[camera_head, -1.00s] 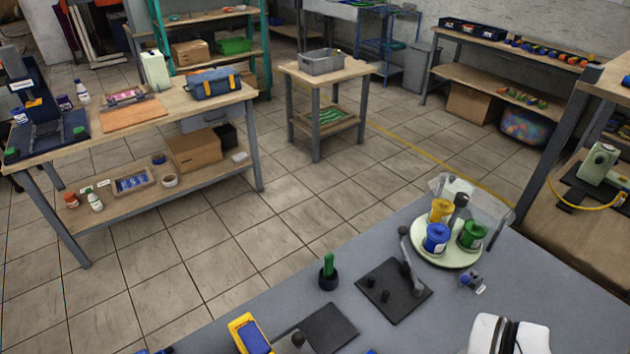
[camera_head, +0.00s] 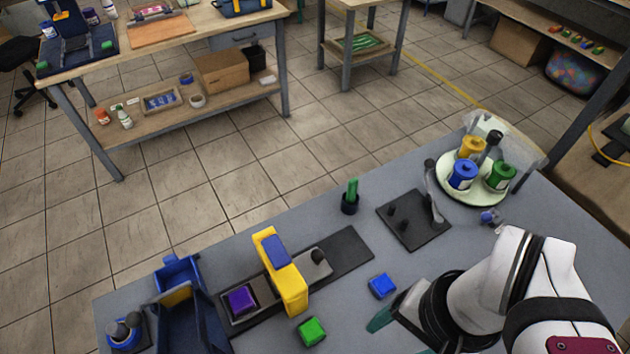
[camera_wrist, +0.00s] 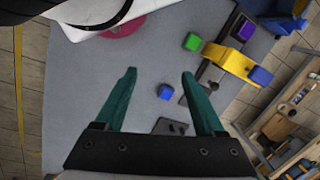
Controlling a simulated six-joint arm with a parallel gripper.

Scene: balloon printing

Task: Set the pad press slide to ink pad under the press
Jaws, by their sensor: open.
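The yellow pad press (camera_head: 290,285) with a blue top stands as an arch over a dark rail on the grey table. The slide (camera_head: 268,290) runs through it. The purple ink pad (camera_head: 240,299) is on the slide's left end, outside the arch on the left. A black knob (camera_head: 318,256) stands on the slide's right side. The press (camera_wrist: 230,59), the purple pad (camera_wrist: 243,28) and the knob (camera_wrist: 213,86) show in the wrist view's upper right. My gripper (camera_wrist: 159,74) is open and empty, right of the press in the head view, apart from the slide.
A blue block (camera_head: 382,286) and a green block (camera_head: 312,331) lie between press and gripper. Blue bins (camera_head: 178,272) stand left. A black plate with a lever (camera_head: 413,220), a green-handled tool (camera_head: 351,197) and an ink-pot tray (camera_head: 474,190) sit further back. The rail's right end is bare.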

